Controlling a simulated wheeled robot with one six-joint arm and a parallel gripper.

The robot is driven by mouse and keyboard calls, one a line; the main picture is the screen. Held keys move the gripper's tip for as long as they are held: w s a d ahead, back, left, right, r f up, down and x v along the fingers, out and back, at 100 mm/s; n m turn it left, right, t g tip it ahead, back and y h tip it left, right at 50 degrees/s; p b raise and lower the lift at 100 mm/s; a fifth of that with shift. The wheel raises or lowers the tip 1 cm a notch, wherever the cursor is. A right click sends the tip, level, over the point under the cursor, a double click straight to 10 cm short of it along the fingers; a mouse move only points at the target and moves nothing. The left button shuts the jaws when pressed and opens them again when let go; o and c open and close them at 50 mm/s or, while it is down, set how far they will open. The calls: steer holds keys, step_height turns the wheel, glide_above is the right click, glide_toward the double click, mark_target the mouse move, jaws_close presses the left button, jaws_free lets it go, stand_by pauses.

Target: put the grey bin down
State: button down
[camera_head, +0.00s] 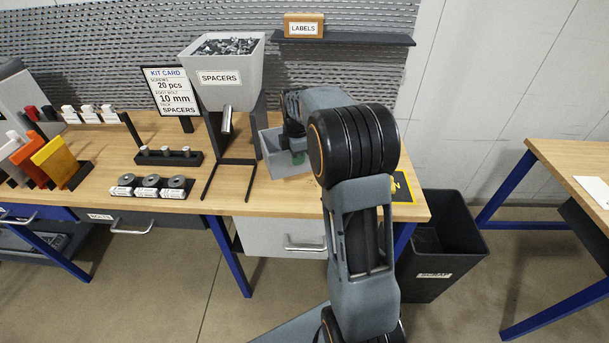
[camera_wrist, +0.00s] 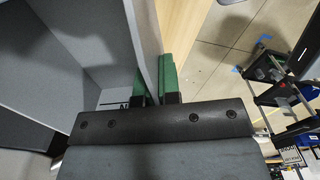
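The grey bin (camera_head: 271,153) is an open box near the back of the wooden workbench, right of the spacer hopper. My gripper (camera_head: 297,154) is at the bin's right side, partly hidden by my arm. In the wrist view the bin (camera_wrist: 75,42) fills the left side, its inside showing. My gripper's green fingers (camera_wrist: 156,88) stand on either side of one bin wall and are closed on it. The bin looks about level. I cannot tell whether its bottom touches the bench.
The spacers hopper (camera_head: 222,82) on its black stand is close left of the bin. A yellow-and-black mat (camera_head: 403,188) shows at the bench's right end, partly behind my arm. A black scrap bin (camera_head: 437,247) stands on the floor. A label shelf (camera_head: 345,39) is above.

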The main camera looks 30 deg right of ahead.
mark_target(298, 173)
step_height(298, 173, down, 8)
steer(key=b, duration=0.6)
steer(key=shift+f, duration=0.25)
steer(key=shift+f, duration=0.15)
steer(key=c, duration=1.3)
jaws_free()
